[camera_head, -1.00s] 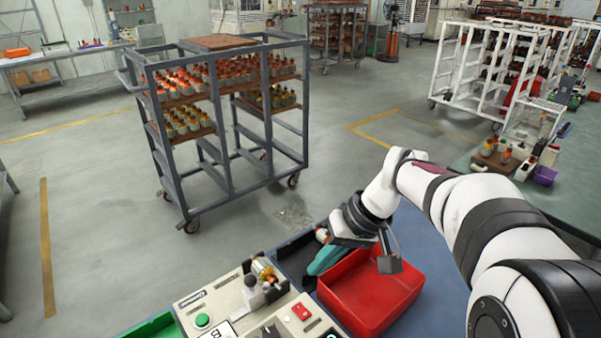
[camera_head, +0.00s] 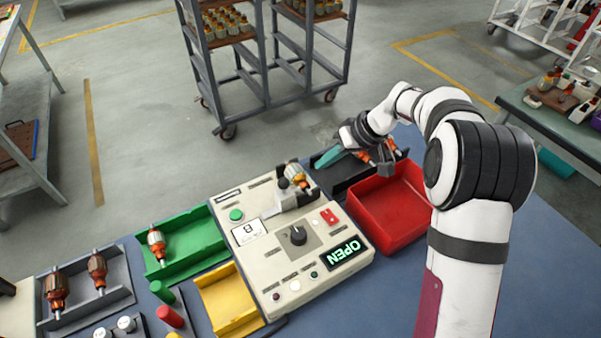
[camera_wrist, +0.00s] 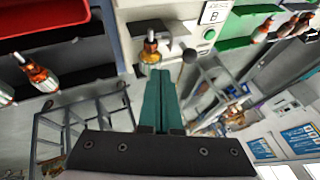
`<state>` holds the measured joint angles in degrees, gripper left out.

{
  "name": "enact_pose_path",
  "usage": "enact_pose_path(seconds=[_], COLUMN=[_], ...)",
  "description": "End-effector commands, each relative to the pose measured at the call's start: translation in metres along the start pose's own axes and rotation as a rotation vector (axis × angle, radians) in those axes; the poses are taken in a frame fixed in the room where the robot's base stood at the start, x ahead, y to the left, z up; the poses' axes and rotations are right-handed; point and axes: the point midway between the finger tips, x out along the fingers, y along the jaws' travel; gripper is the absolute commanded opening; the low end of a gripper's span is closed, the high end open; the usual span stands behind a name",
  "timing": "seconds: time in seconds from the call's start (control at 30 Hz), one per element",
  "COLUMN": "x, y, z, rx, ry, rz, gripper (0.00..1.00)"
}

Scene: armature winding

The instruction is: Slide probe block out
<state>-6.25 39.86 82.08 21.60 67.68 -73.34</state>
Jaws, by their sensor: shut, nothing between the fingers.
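The tester (camera_head: 262,262) is a cream box with a lit OPEN display (camera_head: 345,254). An armature (camera_head: 297,176) with a copper-coloured middle sits in the fixture at its far right corner. The probe block (camera_head: 283,198), grey and white, appears to be beside it; its exact fit against the armature cannot be made out.
A red bin (camera_head: 392,213) lies right of the tester, with a dark tray (camera_head: 345,183) holding armatures behind it. A green tray (camera_head: 190,248) with one armature and a yellow tray (camera_head: 228,305) are left. A grey tray (camera_head: 112,302) holds two armatures.

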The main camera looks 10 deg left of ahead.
Motion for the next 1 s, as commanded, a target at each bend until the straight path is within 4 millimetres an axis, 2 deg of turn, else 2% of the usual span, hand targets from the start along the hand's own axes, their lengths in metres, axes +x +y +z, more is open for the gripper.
enact_pose_path(seconds=[0.17,0.3,0.5,0.83,1.0], x=[0.039,0.051,0.06,0.061,0.069], y=[0.0,-0.02,-0.032,-0.034,-0.057], z=[0.001,0.002,0.003,0.003,0.007], rx=[0.0,-0.001,0.0,0.0,-0.002], ry=[-0.003,0.0,0.0,0.0,-0.001], rz=[-0.001,0.0,0.0,0.0,-0.001], gripper=[0.0,0.0,0.0,0.0,0.0])
